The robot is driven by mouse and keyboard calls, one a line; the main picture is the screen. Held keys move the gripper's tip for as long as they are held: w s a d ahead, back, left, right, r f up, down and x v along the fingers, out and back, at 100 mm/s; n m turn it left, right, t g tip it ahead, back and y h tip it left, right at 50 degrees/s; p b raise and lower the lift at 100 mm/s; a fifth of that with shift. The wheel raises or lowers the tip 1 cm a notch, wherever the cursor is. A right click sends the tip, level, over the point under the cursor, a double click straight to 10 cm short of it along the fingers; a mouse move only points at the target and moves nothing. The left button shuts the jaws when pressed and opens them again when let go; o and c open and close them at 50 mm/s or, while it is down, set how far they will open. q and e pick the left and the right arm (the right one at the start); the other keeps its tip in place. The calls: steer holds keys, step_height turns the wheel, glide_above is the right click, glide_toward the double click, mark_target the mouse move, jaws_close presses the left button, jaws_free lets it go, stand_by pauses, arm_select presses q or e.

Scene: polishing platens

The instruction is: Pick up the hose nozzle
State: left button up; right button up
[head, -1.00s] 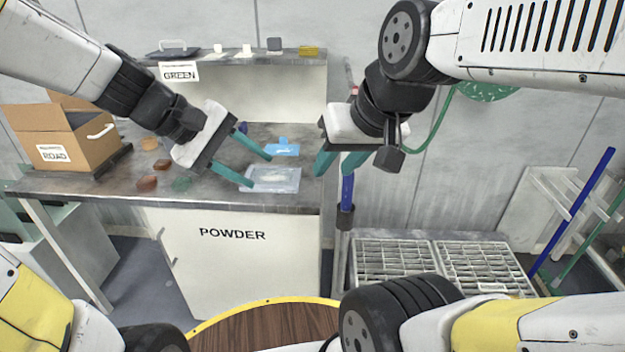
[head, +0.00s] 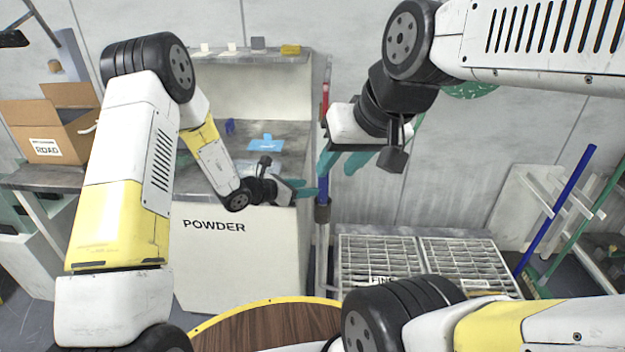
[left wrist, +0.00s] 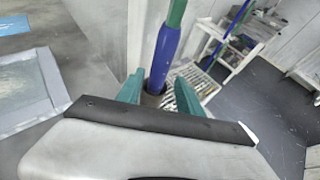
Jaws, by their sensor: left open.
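A blue upright tube (head: 322,212) stands in a grey sleeve beside the right edge of the POWDER cabinet; I take it for the hose nozzle. In the left wrist view the tube (left wrist: 162,55) is blue with a green upper part, its lower end in the sleeve. My left gripper (head: 308,191) is open, its fingertips beside the tube. In the left wrist view its teal fingers (left wrist: 158,93) lie on either side of the tube; contact cannot be told. My right gripper (head: 341,162) is open and empty, above and right of the tube.
The cabinet (head: 240,255) and its grey bench top are on the left, with a blue item (head: 265,144) on the bench. A grated stand (head: 380,262) is low on the right. Green hose (head: 470,90) hangs on the wall behind my right arm. Poles (head: 560,205) lean at far right.

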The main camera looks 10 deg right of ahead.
mark_target(319, 187)
arm_select(q)
steer(key=x, duration=0.6)
steer(key=shift+f, duration=0.25)
steer(key=shift+c, duration=0.4)
steer(key=shift+r, duration=0.1)
jaws_close()
